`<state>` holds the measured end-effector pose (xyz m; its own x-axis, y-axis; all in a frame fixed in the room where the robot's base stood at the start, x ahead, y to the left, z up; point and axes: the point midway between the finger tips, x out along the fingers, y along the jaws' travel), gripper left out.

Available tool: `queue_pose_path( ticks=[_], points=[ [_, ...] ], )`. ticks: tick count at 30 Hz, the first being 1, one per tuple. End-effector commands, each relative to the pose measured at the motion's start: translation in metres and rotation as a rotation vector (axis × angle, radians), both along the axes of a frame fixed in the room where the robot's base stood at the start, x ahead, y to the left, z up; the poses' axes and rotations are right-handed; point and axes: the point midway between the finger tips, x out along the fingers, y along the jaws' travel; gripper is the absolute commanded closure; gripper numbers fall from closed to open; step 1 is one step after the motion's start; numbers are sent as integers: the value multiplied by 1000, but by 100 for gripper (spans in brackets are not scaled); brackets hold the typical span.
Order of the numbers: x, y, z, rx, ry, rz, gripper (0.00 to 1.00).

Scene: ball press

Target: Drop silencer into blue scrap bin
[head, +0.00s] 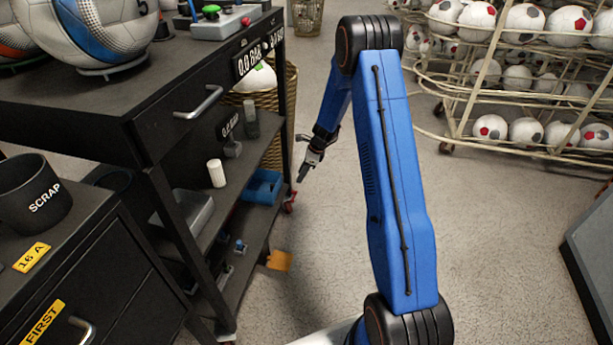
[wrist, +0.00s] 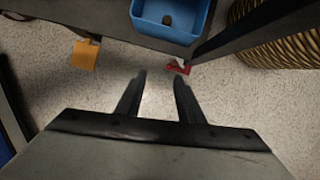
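The blue bin (head: 263,187) sits on the cart's middle shelf at its right end.
A black bin marked SCRAP (head: 38,196) stands on the cabinet at left. A white cylinder (head: 216,173) and a grey tray (head: 186,211) are on the cart shelf. A wicker basket (head: 272,150) stands behind the cart. A ball rack (head: 445,98) is at right; floor between is clear.

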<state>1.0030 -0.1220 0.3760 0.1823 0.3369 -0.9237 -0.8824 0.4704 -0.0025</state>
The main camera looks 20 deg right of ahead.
Motion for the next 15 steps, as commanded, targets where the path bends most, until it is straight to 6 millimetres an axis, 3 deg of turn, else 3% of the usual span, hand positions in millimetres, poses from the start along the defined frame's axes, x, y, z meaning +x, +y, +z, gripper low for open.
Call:
queue_pose_path(
  ticks=[5, 15],
  points=[
    [-10, 7, 40, -22, -43, 89, 66],
    [-63, 33, 157, -111, -173, 409, 66]
  ],
)
